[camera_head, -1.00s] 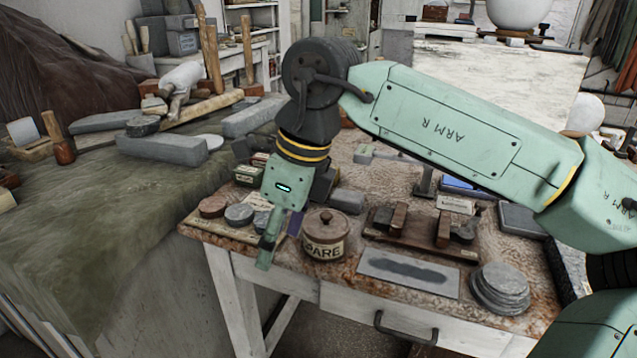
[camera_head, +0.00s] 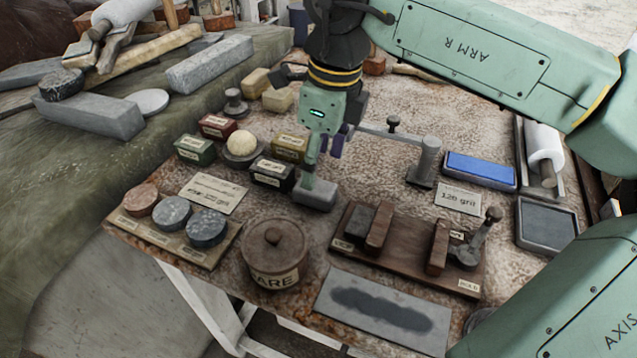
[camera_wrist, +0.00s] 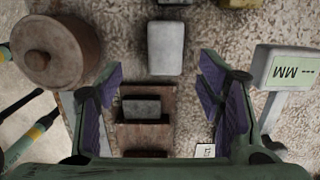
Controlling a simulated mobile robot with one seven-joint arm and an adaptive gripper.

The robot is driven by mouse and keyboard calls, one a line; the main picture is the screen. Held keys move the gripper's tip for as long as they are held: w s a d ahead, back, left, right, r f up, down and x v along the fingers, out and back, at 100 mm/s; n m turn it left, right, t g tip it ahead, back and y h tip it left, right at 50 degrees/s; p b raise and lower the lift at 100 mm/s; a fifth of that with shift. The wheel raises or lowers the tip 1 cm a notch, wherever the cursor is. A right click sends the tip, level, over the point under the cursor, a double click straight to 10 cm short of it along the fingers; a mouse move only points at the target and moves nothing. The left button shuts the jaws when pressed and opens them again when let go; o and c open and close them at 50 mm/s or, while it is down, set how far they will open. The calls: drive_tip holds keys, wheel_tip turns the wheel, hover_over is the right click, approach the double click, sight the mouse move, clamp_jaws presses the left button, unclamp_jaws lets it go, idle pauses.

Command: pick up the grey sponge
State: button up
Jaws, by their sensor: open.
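The grey sponge (camera_head: 316,194) is a small pale grey block lying flat on the stained tabletop, behind the lidded jar. In the wrist view the grey sponge (camera_wrist: 166,47) lies beyond the fingertips, roughly centred between them. My gripper (camera_head: 322,160) is just above and behind the sponge in the head view, pointing down. In the wrist view my gripper (camera_wrist: 161,72) is open, with purple pads apart and nothing between them. In the head view one finger overlaps the sponge's back edge; I cannot tell whether it touches.
The lidded jar (camera_head: 274,255) stands in front. A wooden rack (camera_head: 402,250) with dark blocks is at right front. Small labelled tins (camera_head: 272,173) stand close at left. A metal gauge stand (camera_head: 424,162) and a blue block (camera_head: 480,169) are to the right.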

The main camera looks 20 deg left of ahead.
sight(315, 193)
wheel_tip(315, 193, down, 2)
drive_tip(key=shift+a, duration=0.15)
drive_tip(key=f, duration=0.1)
drive_tip(key=f+p, duration=0.1)
drive_tip(key=f, duration=0.1)
drive_tip(key=a+f+p, duration=0.1)
drive_tip(key=f, duration=0.1)
drive_tip(key=shift+w+f, duration=0.25)
drive_tip(key=shift+w, duration=0.1)
drive_tip(key=shift+c, duration=0.2)
drive_tip(key=c, duration=0.8)
